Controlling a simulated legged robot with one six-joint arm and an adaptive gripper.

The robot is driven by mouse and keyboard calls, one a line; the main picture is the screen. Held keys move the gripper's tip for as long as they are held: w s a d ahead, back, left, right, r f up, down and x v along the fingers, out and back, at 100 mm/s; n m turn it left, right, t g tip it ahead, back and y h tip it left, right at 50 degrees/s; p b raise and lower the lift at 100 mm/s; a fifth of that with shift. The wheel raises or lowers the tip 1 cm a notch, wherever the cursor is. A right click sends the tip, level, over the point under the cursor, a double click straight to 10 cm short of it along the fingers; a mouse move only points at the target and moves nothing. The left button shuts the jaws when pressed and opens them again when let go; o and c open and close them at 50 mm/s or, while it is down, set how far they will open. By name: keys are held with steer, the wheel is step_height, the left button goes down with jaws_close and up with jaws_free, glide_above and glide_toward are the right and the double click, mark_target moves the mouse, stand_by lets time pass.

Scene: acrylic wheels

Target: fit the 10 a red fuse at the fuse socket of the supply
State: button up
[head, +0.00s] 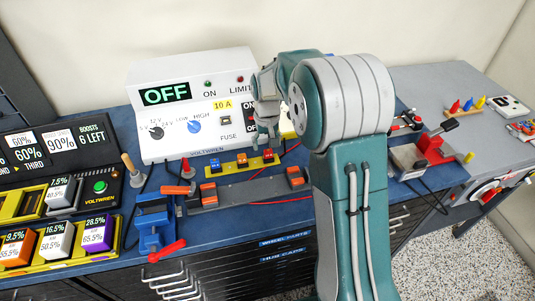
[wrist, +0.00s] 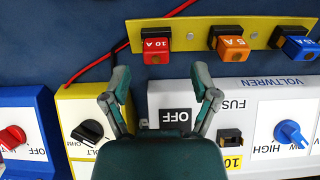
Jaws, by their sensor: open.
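The red 10 A fuse (wrist: 157,44) stands in a yellow rack (wrist: 189,34), beside an orange 5 A fuse (wrist: 230,45) and a blue 15 A fuse (wrist: 297,46). In the head view the red fuse (head: 268,155) is at the rack's right end. My gripper (wrist: 161,78) is open and empty, its fingers spread on either side of the red fuse's line and apart from it. In the head view my gripper (head: 266,138) hangs above that end. The white supply (head: 190,70) shows OFF. Its fuse socket (wrist: 230,139) is dark and looks empty; the socket also shows in the head view (head: 225,120).
A yellow meter box (wrist: 85,125) stands beside the supply. My arm hides the bench right of the supply.

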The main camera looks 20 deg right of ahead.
mark_target(268, 150)
steer(key=f, duration=0.3)
steer(key=shift+d+f, duration=0.2)
steer(key=shift+f, duration=0.2)
steer(key=c, duration=0.9)
